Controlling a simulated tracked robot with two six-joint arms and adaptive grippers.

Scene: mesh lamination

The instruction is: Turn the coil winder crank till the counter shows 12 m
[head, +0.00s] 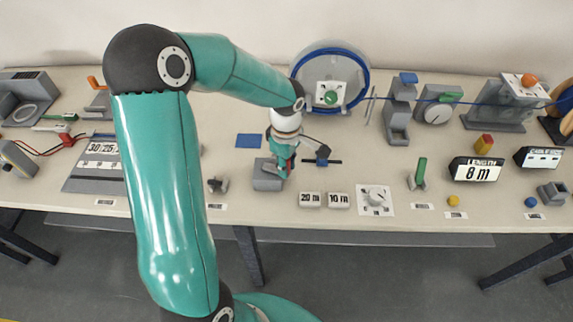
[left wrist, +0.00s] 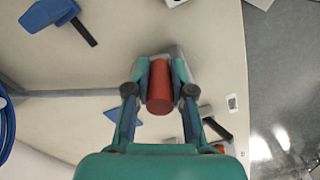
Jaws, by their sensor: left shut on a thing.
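The coil winder (head: 365,82) stands at the back middle, a clear disc with a blue rim. A white plate with a green knob (head: 330,98) is on its front; I cannot tell whether this is the crank. The length counter (head: 477,170) at right reads 8 m. My left gripper (head: 283,168) is in front of the winder and apart from it, over a grey block (head: 266,182). In the left wrist view its fingers (left wrist: 160,90) are shut on a red cylinder (left wrist: 159,95). The cylinder's lower end is hidden. My right gripper is not in view.
Tags reading 20 m (head: 309,200) and 10 m (head: 339,200) and a dial (head: 375,199) are near the front edge. Blue cable runs right from the winder past grey stations (head: 400,100).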

